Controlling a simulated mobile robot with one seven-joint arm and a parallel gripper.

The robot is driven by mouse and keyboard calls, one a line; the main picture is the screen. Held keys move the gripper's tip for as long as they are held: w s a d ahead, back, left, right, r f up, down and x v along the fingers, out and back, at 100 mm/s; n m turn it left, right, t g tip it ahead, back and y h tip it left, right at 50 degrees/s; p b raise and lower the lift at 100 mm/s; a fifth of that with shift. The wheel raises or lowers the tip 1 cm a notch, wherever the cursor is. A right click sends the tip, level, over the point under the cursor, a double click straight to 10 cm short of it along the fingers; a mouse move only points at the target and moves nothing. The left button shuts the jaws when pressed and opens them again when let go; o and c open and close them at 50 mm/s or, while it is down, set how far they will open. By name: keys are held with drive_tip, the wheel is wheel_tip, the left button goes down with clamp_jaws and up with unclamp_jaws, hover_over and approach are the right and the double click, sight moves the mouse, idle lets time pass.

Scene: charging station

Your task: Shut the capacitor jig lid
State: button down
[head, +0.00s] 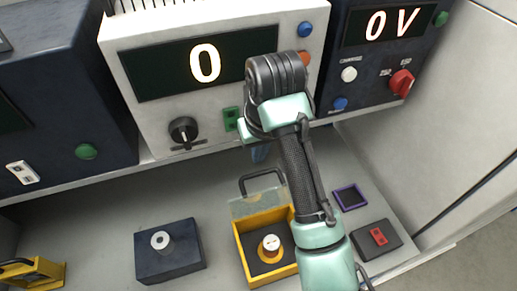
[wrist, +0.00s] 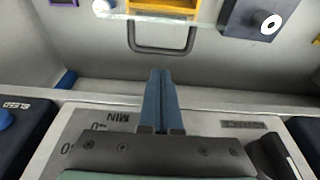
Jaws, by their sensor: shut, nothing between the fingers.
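The capacitor jig is a yellow open box (head: 243,254) on the bench in the head view, with a capacitor (head: 271,244) standing inside. Its clear lid (head: 250,205) with a dark handle (head: 246,180) is open, swung back behind the box. In the wrist view the jig's yellow edge (wrist: 165,5) shows at the top, with the handle (wrist: 162,51) below it. My gripper (wrist: 159,72) is shut and empty, with its blue fingers apart from the handle. In the head view the fingertips (head: 260,153) show partly behind my arm, beyond the handle.
A white instrument (head: 140,30) reading 0 stands behind the jig, close to my gripper. A dark block with a white-topped cylinder (head: 170,265) is left of the jig. A purple-edged tray (head: 350,197) and a dark pad with a red piece (head: 378,238) lie right.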

sight(260, 192)
drive_tip(key=p+x, duration=0.1)
drive_tip(key=x, duration=0.6)
idle(0.3)
drive_tip(key=shift+b, duration=0.3)
